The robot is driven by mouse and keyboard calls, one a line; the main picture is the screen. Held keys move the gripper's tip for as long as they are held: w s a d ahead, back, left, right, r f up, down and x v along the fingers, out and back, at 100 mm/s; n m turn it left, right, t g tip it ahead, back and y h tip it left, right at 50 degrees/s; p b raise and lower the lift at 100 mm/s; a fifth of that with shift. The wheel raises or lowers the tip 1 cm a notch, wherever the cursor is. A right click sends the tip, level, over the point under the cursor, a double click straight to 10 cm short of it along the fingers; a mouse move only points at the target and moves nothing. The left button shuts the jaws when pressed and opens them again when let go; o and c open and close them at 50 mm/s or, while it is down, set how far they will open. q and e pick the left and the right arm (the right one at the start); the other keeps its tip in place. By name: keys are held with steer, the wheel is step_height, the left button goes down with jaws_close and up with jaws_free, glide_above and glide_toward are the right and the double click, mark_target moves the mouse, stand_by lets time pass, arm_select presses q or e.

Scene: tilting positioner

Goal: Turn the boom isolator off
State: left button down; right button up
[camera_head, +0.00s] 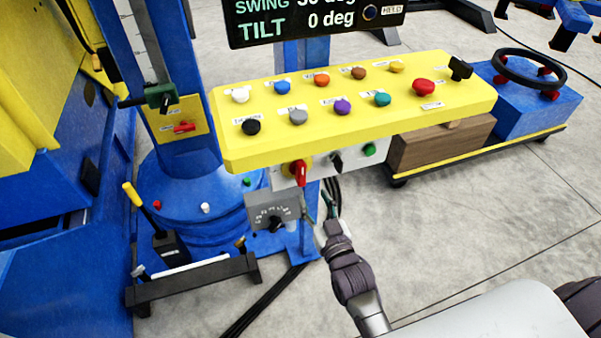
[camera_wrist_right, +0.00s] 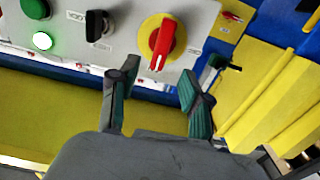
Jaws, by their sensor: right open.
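A red rotary switch handle on a round yellow plate (camera_head: 300,173) sits on the light panel under the yellow console; in the right wrist view (camera_wrist_right: 162,45) its bar stands nearly upright in the picture. A small red lever (camera_head: 184,127) sits on a yellow plate on the blue column; it also shows in the right wrist view (camera_wrist_right: 231,16). The labels are too small to read, so I cannot tell which is the boom isolator. My right gripper (camera_head: 326,210) is open and empty below the panel, its fingers (camera_wrist_right: 157,82) apart and short of the red rotary switch. My left gripper is out of view.
Beside the rotary switch are a black selector (camera_head: 336,162) and a green button (camera_head: 369,150). A grey dial box (camera_head: 273,211) hangs left of my right gripper. The yellow console (camera_head: 350,125) with several coloured buttons overhangs the panel.

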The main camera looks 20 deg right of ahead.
mark_target(303, 176)
steer(key=w, duration=1)
steer(key=shift+a, duration=0.25)
steer(key=shift+c, duration=0.2)
steer(key=shift+s, duration=0.1)
jaws_close()
